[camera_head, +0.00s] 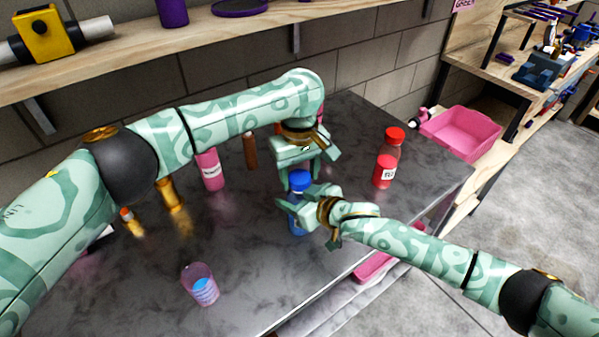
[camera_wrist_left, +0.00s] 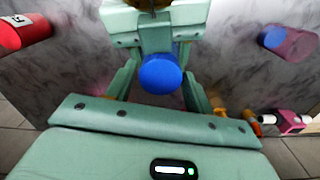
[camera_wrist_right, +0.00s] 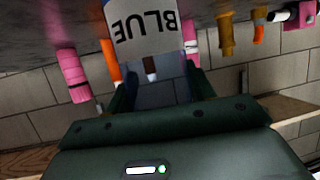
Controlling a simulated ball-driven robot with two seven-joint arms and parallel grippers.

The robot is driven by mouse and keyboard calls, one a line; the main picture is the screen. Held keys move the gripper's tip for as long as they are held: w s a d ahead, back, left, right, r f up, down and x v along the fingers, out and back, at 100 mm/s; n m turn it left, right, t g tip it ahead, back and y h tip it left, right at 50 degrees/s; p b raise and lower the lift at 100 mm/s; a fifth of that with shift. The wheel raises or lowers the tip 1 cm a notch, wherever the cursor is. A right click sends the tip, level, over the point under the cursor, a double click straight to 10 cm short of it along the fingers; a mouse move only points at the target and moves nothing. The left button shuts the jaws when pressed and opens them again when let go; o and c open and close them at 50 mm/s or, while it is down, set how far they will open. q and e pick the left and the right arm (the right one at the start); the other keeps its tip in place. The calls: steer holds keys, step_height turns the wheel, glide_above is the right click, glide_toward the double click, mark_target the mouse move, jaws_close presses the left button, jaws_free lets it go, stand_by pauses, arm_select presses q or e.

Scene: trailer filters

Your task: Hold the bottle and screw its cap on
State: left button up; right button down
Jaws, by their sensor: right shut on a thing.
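The bottle (camera_head: 297,222) stands upright on the dark table, blue below; its white label reading BLUE shows upside down in the right wrist view (camera_wrist_right: 146,38). A blue cap (camera_head: 300,179) sits at its top; it also shows in the left wrist view (camera_wrist_left: 160,74). I cannot tell how tightly it sits. My right gripper (camera_head: 297,205) is shut on the bottle's body from the right, hiding part of it. My left gripper (camera_head: 300,172) points down over the cap. Its fingers are open on both sides of the cap, with gaps visible in the left wrist view.
A red-capped bottle (camera_head: 390,155) stands to the right, a pink bottle (camera_head: 210,170) to the left. A pink cup (camera_head: 199,285) with something blue is at front left. Orange and brown items (camera_head: 250,152) stand behind. A pink bin (camera_head: 462,132) lies beyond the right edge.

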arm_select(q)
steer(key=shift+o, duration=0.5)
steer(key=shift+r, duration=0.15)
steer(key=shift+r, duration=2.15)
steer(key=shift+c, duration=0.3)
step_height(320, 180, up, 4)
steer(key=shift+f+n, duration=0.25)
steer(key=shift+n, duration=0.75)
steer(key=shift+f, duration=0.1)
steer(key=shift+f, duration=3.95)
